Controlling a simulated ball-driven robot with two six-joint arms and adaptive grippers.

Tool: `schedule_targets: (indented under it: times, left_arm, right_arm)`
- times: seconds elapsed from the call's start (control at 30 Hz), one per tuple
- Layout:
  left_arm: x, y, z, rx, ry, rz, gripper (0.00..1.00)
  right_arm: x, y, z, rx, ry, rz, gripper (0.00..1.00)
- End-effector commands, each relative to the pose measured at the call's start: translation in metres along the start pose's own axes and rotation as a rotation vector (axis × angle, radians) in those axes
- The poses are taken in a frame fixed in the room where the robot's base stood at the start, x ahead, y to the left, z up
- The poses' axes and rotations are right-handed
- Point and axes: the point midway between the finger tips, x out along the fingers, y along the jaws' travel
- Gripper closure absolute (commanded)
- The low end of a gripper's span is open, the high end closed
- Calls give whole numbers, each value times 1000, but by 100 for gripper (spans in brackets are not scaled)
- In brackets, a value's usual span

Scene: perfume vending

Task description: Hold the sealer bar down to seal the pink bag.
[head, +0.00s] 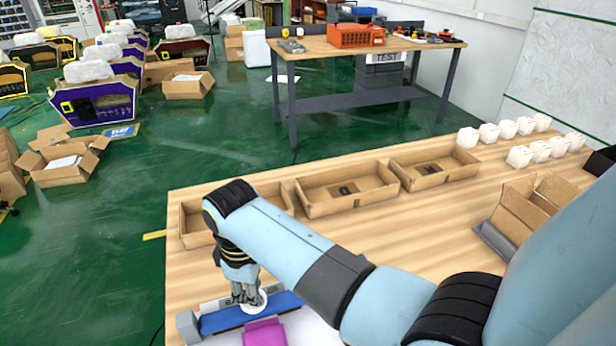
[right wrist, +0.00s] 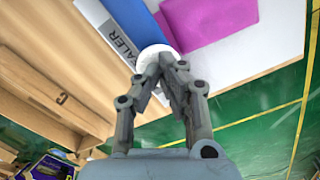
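The sealer (head: 190,325) lies at the front left of the wooden table, with a blue bar (head: 285,302) along it. The bar also shows in the right wrist view (right wrist: 128,16), beside a strip lettered "SEALER" (right wrist: 112,36). The pink bag (head: 265,332) lies flat against the near side of the bar; it also shows in the right wrist view (right wrist: 215,18). My right gripper (head: 250,300) points down at a white round pad (right wrist: 150,54) on the bar. Its fingertips come together over the pad and appear to touch it. My left gripper is out of view.
Open cardboard boxes (head: 345,205) stand in a row behind the sealer. White containers (head: 520,155) and another open box (head: 530,208) stand at the right. My right arm crosses the front of the table. The table's middle is clear.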

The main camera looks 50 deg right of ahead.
Motion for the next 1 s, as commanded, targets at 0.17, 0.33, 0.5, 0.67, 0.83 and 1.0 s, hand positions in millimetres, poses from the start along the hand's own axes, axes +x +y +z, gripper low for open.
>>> schedule_targets:
  times: [0.17, 0.33, 0.5, 0.67, 0.83, 1.0]
  left_arm:
    - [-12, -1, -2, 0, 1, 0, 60]
    - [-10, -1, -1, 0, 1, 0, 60]
    - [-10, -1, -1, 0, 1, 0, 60]
    - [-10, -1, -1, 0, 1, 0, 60]
    - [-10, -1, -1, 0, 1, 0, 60]
    - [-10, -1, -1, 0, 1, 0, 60]
  right_arm:
    - [-17, 1, -1, 0, 4, 2, 100]
    - [-32, 1, -2, 1, 5, 3, 100]
    - [-47, 1, -2, 1, 6, 3, 100]
    - [-61, 1, -2, 1, 7, 3, 100]
    - [-74, 1, -2, 0, 6, 3, 100]
    - [-79, 1, -2, 0, 5, 2, 100]
